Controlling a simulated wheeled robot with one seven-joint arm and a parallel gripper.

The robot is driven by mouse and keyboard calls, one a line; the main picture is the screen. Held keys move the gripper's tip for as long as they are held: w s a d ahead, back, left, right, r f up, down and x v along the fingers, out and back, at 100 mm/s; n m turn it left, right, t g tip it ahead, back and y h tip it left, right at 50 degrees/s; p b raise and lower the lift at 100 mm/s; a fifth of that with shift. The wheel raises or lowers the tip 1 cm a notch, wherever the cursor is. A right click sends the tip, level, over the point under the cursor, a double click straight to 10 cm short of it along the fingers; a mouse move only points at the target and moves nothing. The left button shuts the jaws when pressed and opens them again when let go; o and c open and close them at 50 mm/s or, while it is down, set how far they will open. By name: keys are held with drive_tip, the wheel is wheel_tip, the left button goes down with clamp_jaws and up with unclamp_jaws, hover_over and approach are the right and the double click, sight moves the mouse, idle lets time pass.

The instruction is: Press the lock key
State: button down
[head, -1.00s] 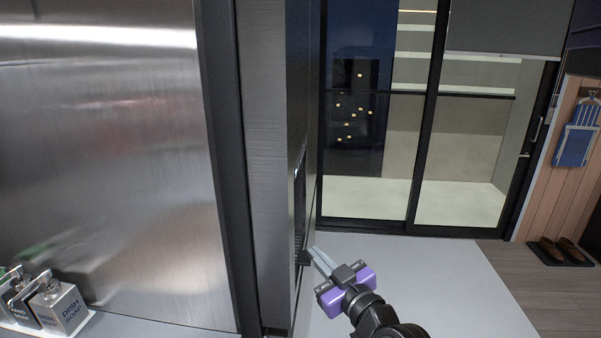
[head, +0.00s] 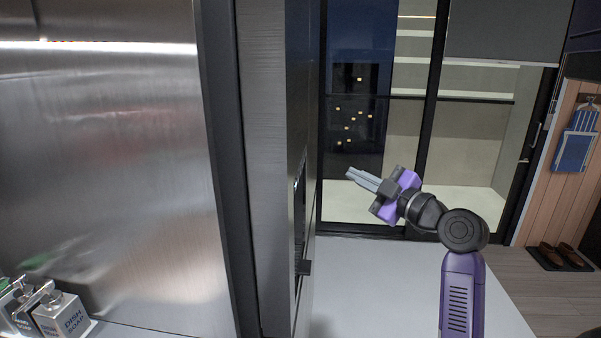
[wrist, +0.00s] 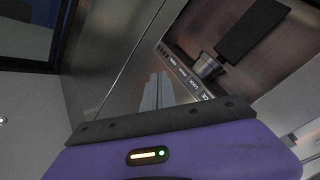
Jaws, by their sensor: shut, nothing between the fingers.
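The lock key (wrist: 194,85) appears in the wrist view as a small label on the dark key strip of the dispenser, though the lettering is tiny and I read it with doubt. The strip runs diagonally along the edge of the dispenser recess. My gripper (head: 349,174) is shut and empty, raised in the air right of the fridge front in the head view, apart from it. In the wrist view its fingers (wrist: 157,94) point toward the steel front beside the strip. In the head view the keys are hidden by the steep angle.
The dispenser recess (head: 299,190) shows edge-on in the head view, with a dark ledge (head: 304,267) below. The wrist view shows a metal spout (wrist: 207,66) inside. Soap bottles (head: 58,312) stand lower left.

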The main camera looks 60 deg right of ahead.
sight(300, 172)
drive_tip(key=w+a+p, duration=0.3)
drive_tip(key=w, duration=0.5)
drive_tip(key=shift+a, duration=0.2)
drive_tip(key=shift+w, duration=0.15)
idle(1.9)
drive_tip(key=shift+w+a, duration=0.15)
drive_tip(key=shift+w, duration=0.15)
drive_tip(key=shift+w+a, duration=0.15)
drive_tip(key=shift+w, duration=0.2)
idle(0.9)
drive_tip(key=shift+s+b, duration=0.1)
drive_tip(key=shift+b, duration=0.3)
drive_tip(key=shift+s+d+b, duration=0.25)
drive_tip(key=shift+s+b, duration=0.15)
drive_tip(key=shift+s, duration=0.2)
